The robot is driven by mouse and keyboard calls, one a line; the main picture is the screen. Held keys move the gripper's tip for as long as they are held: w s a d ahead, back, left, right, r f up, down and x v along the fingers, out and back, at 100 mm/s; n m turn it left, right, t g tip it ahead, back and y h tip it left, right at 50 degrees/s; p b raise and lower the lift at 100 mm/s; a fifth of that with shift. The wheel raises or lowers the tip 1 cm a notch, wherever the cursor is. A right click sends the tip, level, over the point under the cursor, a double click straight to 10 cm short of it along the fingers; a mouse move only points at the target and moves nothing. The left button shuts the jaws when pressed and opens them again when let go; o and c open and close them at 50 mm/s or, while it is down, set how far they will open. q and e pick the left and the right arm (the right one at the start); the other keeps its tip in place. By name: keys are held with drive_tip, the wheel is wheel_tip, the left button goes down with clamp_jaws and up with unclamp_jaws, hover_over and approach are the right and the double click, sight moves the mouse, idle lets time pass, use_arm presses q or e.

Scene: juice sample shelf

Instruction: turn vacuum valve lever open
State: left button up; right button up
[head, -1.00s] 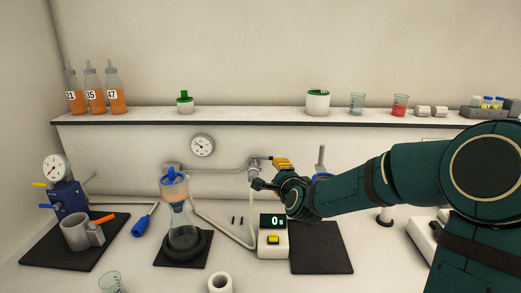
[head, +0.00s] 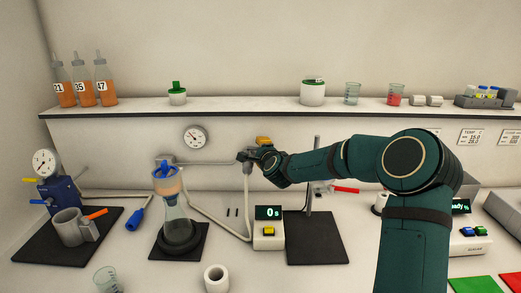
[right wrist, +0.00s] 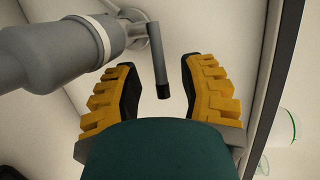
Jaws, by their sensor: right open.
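The vacuum valve (head: 245,157) sits on the grey pipe below the shelf, and my right gripper (head: 262,141) is right at it and partly covers it. In the right wrist view, the valve lever (right wrist: 159,62) is a short grey rod with a black tip. It hangs from a grey hub at the top. My right gripper's yellow fingers (right wrist: 159,68) are open, one on each side of the lever. A visible gap separates the lever from both fingers. My left gripper is not in view.
A pressure gauge (head: 194,137) hangs left of the valve. The filter flask (head: 176,223) stands below it, with a pale hose running up toward the valve. A timer (head: 269,235) stands below. The shelf edge (head: 330,113) runs above the gripper, and a stand rod (head: 315,170) rises to the right.

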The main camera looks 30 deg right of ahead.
drive_tip(key=shift+w+d+f, duration=0.1)
drive_tip(key=shift+w+d, duration=0.1)
drive_tip(key=shift+w, duration=0.5)
clamp_jaws()
drive_tip(key=shift+s, duration=0.1)
drive_tip(key=shift+a, duration=0.1)
drive_tip(key=shift+a+m+h, duration=0.15)
drive_tip(key=shift+m+h, duration=0.25)
drive_tip(key=shift+h, duration=0.2)
drive_tip(key=shift+s+m+g+h, duration=0.15)
drive_tip(key=shift+m+g+h, duration=0.15)
drive_tip(key=shift+g+h, duration=0.15)
